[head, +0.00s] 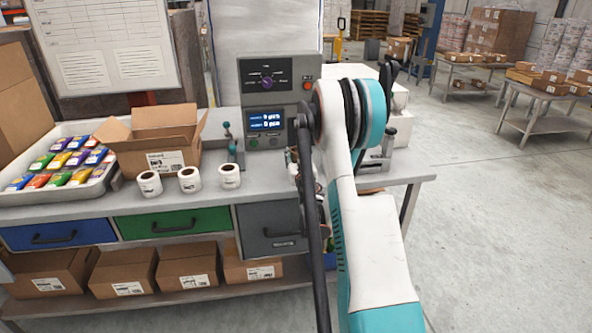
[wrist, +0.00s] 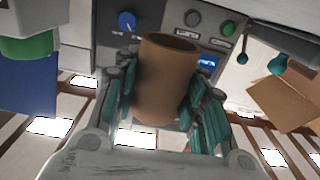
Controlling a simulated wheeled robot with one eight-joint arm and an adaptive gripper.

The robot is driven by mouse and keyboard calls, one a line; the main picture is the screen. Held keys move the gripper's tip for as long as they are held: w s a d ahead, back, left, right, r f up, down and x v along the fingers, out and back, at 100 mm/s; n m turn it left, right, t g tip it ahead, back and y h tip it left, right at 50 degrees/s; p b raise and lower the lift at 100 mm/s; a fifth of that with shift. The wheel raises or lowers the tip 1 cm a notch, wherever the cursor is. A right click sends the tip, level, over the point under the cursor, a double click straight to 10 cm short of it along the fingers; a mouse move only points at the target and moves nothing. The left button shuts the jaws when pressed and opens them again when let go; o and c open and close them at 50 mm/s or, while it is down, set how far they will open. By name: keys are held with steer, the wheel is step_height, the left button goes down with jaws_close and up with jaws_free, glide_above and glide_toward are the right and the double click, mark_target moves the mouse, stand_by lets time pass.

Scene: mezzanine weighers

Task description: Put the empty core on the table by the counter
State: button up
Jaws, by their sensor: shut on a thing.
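The empty core is a plain brown cardboard tube (wrist: 166,85), open at its upper end in the wrist view. My gripper (wrist: 165,95) is shut on it, with teal finger pads on both sides. The core is tilted slightly, in front of the counter's panel. The counter (head: 277,72) is a grey unit with a dark knob, a red button and a lit blue display, standing on the grey table (head: 262,200). Its panel (wrist: 172,22) also shows in the wrist view. In the head view my arm hides the gripper and the core.
Three white label rolls (head: 189,180) stand along the table's front, left of the counter. An open carton (head: 157,150) and a tray (head: 98,187) of colourful packets are further left. A small teal-handled device (head: 228,145) stands beside the counter. Boxes (head: 184,270) fill the lower shelf.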

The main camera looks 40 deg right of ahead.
step_height(320, 180, down, 4)
steer(key=shift+f+b, duration=0.15)
steer(key=shift+b, duration=0.65)
steer(key=o, duration=0.8)
